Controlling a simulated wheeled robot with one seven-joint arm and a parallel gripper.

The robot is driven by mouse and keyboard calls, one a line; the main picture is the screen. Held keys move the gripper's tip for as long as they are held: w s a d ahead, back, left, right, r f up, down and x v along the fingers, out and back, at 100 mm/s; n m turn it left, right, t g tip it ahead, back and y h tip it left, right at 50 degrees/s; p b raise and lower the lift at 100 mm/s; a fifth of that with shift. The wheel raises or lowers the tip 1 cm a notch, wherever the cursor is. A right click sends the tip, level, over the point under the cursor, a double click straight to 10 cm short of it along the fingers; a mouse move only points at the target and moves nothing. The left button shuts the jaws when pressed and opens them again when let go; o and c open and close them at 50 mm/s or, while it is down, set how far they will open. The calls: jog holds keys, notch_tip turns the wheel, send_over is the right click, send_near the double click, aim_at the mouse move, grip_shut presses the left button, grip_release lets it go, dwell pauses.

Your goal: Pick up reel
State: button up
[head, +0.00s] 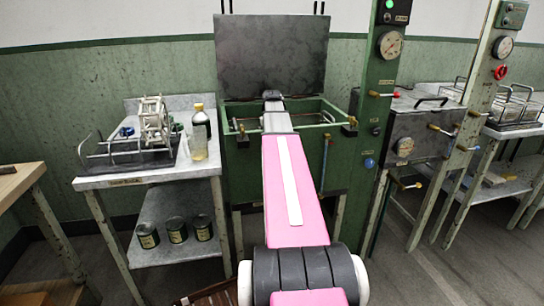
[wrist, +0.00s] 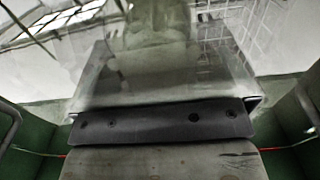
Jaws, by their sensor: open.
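The reel (head: 154,120) is a pale open frame of thin bars. It stands upright in a dark wire rack (head: 128,152) on the grey bench at the left in the head view. My arm reaches forward over the green basin, and my gripper (head: 272,96) is at its far end, in front of the dark raised panel. It is open, small in the head view, and far to the right of the reel, apart from it. The wrist view shows no reel.
A bottle (head: 201,133) with a yellow cap stands right of the reel. Several dark tins (head: 176,230) sit on the shelf below. The green basin (head: 312,112) has raised edges. A green post (head: 374,120) with a gauge stands to its right.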

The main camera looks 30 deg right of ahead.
jog(key=c, duration=1.1)
jog(key=shift+r, duration=0.15)
notch_tip(320, 180, up, 10)
jog(key=shift+f, duration=0.1)
jog(key=shift+f, duration=0.1)
notch_tip(320, 180, down, 10)
jog(key=shift+r, duration=0.45)
jog(key=shift+c, duration=0.4)
jog(key=shift+r, duration=2.2)
